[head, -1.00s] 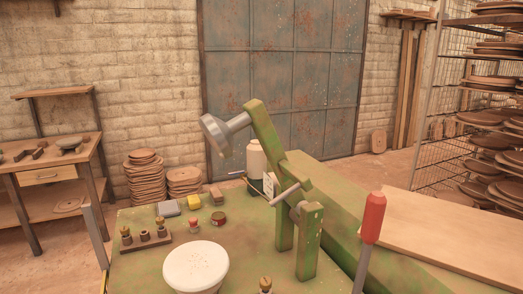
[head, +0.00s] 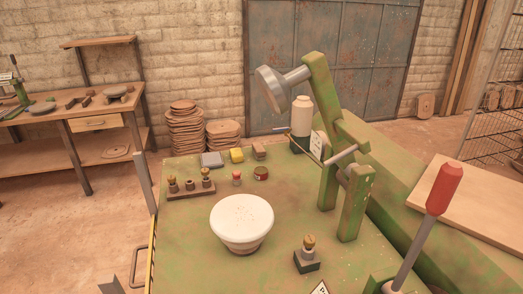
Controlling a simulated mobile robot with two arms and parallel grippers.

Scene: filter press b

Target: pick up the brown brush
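No brush can be made out for certain. A small brown block-like thing (head: 259,151) stands at the back of the green press table (head: 190,236), right of a yellow block (head: 237,155); it may be the brown brush, but it is too small to tell. Dark brown tools (head: 79,101) lie on the wooden bench at the left and are also too small to name. Neither of my grippers is in view.
A white bowl (head: 242,222) stands mid-table. The green press arm (head: 322,95) and a red-handled lever (head: 444,188) rise at the right. A rack of small stamps (head: 190,189) and a grey block (head: 212,160) sit at the left. The table's front left is clear.

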